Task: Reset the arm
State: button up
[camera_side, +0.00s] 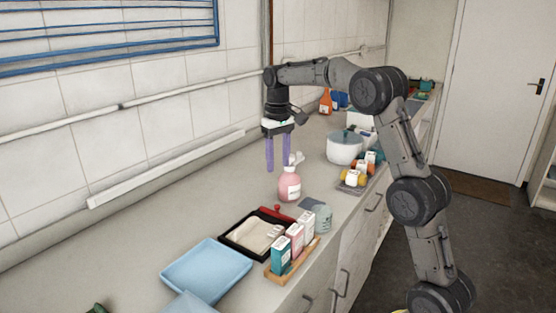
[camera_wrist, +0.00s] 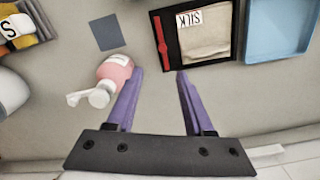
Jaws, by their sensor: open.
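My gripper (camera_side: 277,154) hangs from my arm above the counter, with its two purple fingers pointing down. In the wrist view the fingers of my gripper (camera_wrist: 156,88) are spread apart with nothing between them. A pink pump bottle (camera_side: 289,186) with a white pump head stands on the counter below and slightly right of the fingers in the side view. In the wrist view the pink bottle (camera_wrist: 115,69) shows beside the left finger; I cannot tell whether they touch.
A black tray (camera_side: 230,243) holding a folded beige cloth (camera_wrist: 205,38) stands near a blue tray (camera_side: 190,284). A wooden rack (camera_side: 299,262) holds several small cartons. A white pot (camera_side: 345,150) stands farther back. The counter along the wall is mostly clear.

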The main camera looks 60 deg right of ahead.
jog(key=s+a+r+n+t, duration=0.2)
jog(key=s+a+r+t, duration=0.1)
jog(key=s+a+r, duration=0.9)
jog(key=s+a+f+n+t, duration=0.1)
jog(key=s+a+f, duration=0.1)
jog(key=s, duration=0.4)
jog(key=s+a+f+t, duration=0.1)
jog(key=s+a+f, duration=0.15)
jog(key=s, duration=0.35)
jog(key=s+a+f, duration=0.1)
jog(key=s+f, duration=0.4)
jog(key=f, duration=0.2)
jog(key=shift+f+n+t, duration=0.3)
jog(key=shift+f, duration=0.05)
